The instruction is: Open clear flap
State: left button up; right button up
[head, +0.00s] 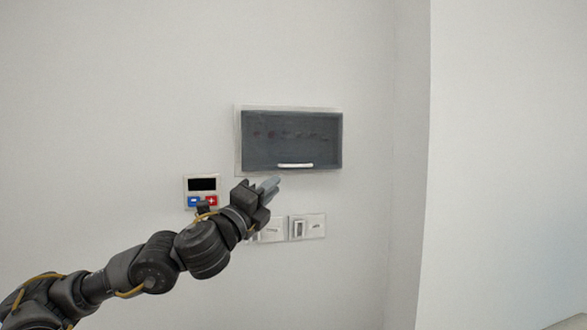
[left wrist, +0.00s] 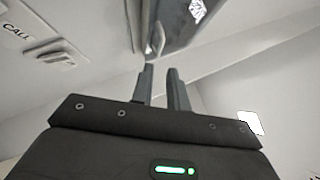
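The clear flap (head: 292,140) is a smoky, see-through cover on a wall box, and it looks closed. A white bar handle (head: 295,166) runs along its lower edge. Some dark and reddish shapes show faintly behind it. My left gripper (head: 272,184) is just below and left of the handle, apart from it in the head view. In the left wrist view, the two fingers of my left gripper (left wrist: 161,72) stand a little apart with nothing between them. The handle (left wrist: 157,40) is just beyond the fingertips there. My right gripper is not in view.
A small panel (head: 202,184) with a dark display and blue and red buttons is on the wall at the left. White switch plates (head: 307,227) sit below the box, partly hidden by my left arm. A wall corner stands at the right; the wall between is bare.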

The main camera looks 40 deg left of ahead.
aim_at(294, 169)
pick_arm(q)
jog(key=p+x, duration=0.3)
jog(key=x, duration=0.6)
jog(key=shift+w+r+p, duration=0.1)
jog(key=shift+w+p, duration=0.25)
grip_shut()
